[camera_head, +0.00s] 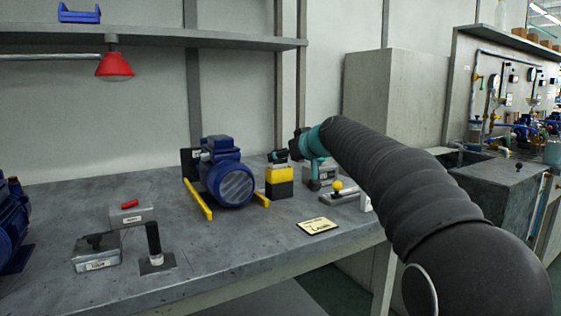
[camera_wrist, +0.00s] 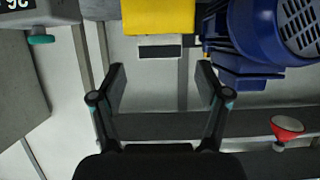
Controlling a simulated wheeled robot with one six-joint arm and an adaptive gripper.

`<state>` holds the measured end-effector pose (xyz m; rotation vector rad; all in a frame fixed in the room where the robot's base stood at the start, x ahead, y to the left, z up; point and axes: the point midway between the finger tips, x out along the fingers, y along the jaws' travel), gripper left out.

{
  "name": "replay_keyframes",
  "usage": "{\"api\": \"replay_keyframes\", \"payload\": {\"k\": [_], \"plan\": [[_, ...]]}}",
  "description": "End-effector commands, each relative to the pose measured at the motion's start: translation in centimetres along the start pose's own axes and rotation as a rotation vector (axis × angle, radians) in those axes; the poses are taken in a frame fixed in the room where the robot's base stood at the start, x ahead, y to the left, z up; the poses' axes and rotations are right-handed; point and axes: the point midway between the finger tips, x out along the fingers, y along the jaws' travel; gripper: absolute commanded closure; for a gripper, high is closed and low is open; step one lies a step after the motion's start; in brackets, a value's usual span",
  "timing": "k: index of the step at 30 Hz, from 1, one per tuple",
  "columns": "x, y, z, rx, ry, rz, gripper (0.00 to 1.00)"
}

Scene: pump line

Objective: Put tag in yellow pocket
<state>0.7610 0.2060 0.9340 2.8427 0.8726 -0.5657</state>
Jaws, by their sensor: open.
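The yellow pocket (camera_head: 279,174) is a yellow holder with a dark lower part, upright on the bench just right of the blue motor. In the wrist view, which is upside down, the yellow pocket (camera_wrist: 158,16) is at the top edge. A pale strip with dark edges (camera_wrist: 160,51) shows against its upper edge; I cannot tell whether it is the tag. A flat pale-yellow card with dark print (camera_head: 317,226) lies on the bench near the front edge. My gripper (camera_head: 278,156) is just above the pocket. In the wrist view its fingers (camera_wrist: 161,76) are apart with nothing held.
The blue motor (camera_head: 229,178) on yellow rails stands close left of the pocket. A grey box (camera_head: 321,172) and a plate with a yellow knob (camera_head: 338,194) are right. Grey blocks (camera_head: 97,253) stand front left. A red lamp (camera_head: 115,65) hangs from the shelf.

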Motion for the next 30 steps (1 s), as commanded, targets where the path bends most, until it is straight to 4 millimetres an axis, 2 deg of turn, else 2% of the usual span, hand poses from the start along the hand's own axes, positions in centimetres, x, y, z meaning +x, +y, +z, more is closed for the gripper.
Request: {"api": "replay_keyframes", "payload": {"k": [3, 10, 15, 25, 28, 30], "plan": [[-2.6, 0.1, 0.1, 0.000, 0.003, 0.003, 0.25], [-6.3, 0.1, 0.1, -0.001, 0.001, 0.002, 0.25], [-7.6, 0.0, 0.0, -0.001, 0.001, 0.001, 0.25], [-8.0, -0.1, 0.2, 0.001, -0.003, 0.001, 0.25], [-9.1, -0.3, 1.2, 0.013, -0.028, 0.010, 0.25], [-10.7, -0.7, 2.8, 0.033, -0.064, 0.023, 0.25]]}}
